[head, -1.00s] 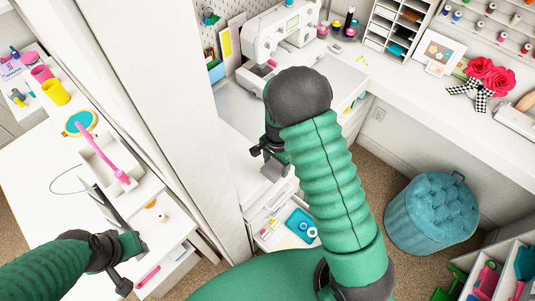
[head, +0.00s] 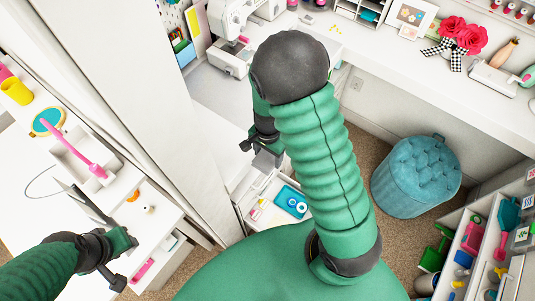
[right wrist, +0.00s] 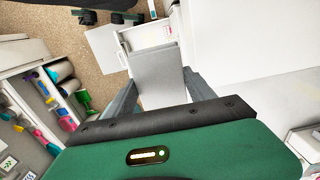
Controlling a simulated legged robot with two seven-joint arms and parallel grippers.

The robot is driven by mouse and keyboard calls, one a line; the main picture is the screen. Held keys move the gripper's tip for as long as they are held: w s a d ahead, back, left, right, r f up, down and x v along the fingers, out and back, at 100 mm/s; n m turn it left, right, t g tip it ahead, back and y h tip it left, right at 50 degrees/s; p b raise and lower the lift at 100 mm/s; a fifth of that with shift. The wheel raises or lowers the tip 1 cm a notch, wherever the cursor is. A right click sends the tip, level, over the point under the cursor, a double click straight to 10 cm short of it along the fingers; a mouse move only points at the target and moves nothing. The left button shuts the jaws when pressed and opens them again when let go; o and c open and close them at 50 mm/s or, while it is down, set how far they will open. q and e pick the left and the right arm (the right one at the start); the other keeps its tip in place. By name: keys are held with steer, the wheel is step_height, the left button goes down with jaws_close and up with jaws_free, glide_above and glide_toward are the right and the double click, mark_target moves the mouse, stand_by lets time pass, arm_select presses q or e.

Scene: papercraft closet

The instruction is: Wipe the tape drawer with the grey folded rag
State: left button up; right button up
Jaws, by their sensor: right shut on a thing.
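The grey folded rag (right wrist: 158,72) is flat and pale grey, between the fingers of my right gripper (right wrist: 165,92) in the right wrist view. That gripper is shut on it. In the head view my right gripper (head: 262,142) is above the back left of an open white drawer (head: 258,222), partly hidden by my arm. The drawer holds a blue item (head: 291,201) with round white tape-like rolls and small pink items. I cannot tell whether the rag touches the drawer. My left gripper (head: 124,261) is over the left white table; its opening is unclear.
A white sewing machine (head: 230,35) stands on the desk behind. A teal tufted stool (head: 417,175) is on the carpet at the right. A tall white panel (head: 150,110) stands between my arms.

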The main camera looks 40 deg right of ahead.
steer(key=b, duration=6.2)
glide_above(276, 223)
step_height(276, 223, down, 66)
steer(key=shift+r, duration=0.1)
steer(key=shift+r+p, duration=0.1)
steer(key=shift+p, duration=0.2)
steer(key=shift+r, duration=0.1)
steer(key=shift+p, duration=0.35)
steer(key=shift+f+b, duration=1.45)
steer(key=shift+f, duration=1.05)
steer(key=shift+f+b, duration=0.35)
steer(key=shift+f, duration=0.2)
steer(key=o, duration=0.9)
